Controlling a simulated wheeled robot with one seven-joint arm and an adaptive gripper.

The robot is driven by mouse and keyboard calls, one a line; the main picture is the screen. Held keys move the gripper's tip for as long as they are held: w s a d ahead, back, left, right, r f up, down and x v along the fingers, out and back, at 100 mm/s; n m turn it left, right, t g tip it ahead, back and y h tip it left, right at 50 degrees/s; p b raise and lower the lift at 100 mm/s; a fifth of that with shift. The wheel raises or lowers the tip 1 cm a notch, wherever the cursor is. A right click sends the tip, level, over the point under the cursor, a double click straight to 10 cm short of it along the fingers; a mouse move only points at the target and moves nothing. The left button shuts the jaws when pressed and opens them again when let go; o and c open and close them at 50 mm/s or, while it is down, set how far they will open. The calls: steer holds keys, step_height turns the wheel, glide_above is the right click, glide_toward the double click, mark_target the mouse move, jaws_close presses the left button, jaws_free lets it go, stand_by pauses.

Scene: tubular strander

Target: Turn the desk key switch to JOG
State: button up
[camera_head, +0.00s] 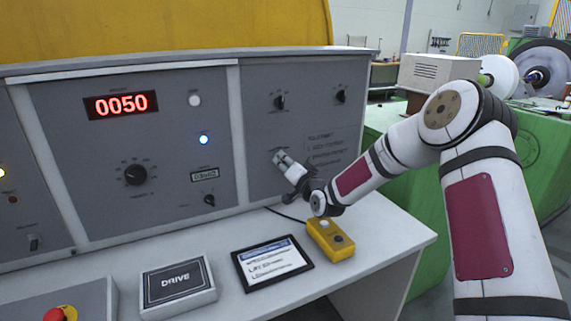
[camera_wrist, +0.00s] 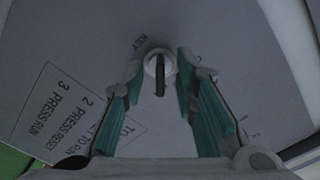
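The key switch (camera_wrist: 154,61) shows in the wrist view as a pale round collar with a dark upright key (camera_wrist: 160,82) in it. Lettering that reads KEY is beside it. My gripper (camera_wrist: 159,80) is open, with one green-padded finger on each side of the key and a gap to both. I cannot tell how deep the fingertips reach along the key. In the head view my gripper (camera_head: 289,165) is at the right-hand panel of the desk (camera_head: 262,133) and hides the switch. No JOG mark is legible.
Printed instructions (camera_wrist: 80,115) are on the panel beside the switch. Two dark knobs (camera_head: 280,102) sit above my gripper. Below on the desktop are a yellow button box (camera_head: 328,247), a framed card (camera_head: 272,263) and a DRIVE box (camera_head: 178,284). The display (camera_head: 122,105) reads 0050.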

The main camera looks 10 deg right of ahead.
jaws_close()
steer(key=shift+n, duration=0.3)
steer(key=n+b, duration=0.2)
steer(key=n, duration=0.2)
steer(key=shift+f, duration=0.1)
steer(key=shift+n+b, duration=1.55)
steer(key=shift+n, duration=0.45)
steer(key=shift+o, duration=0.3)
jaws_free()
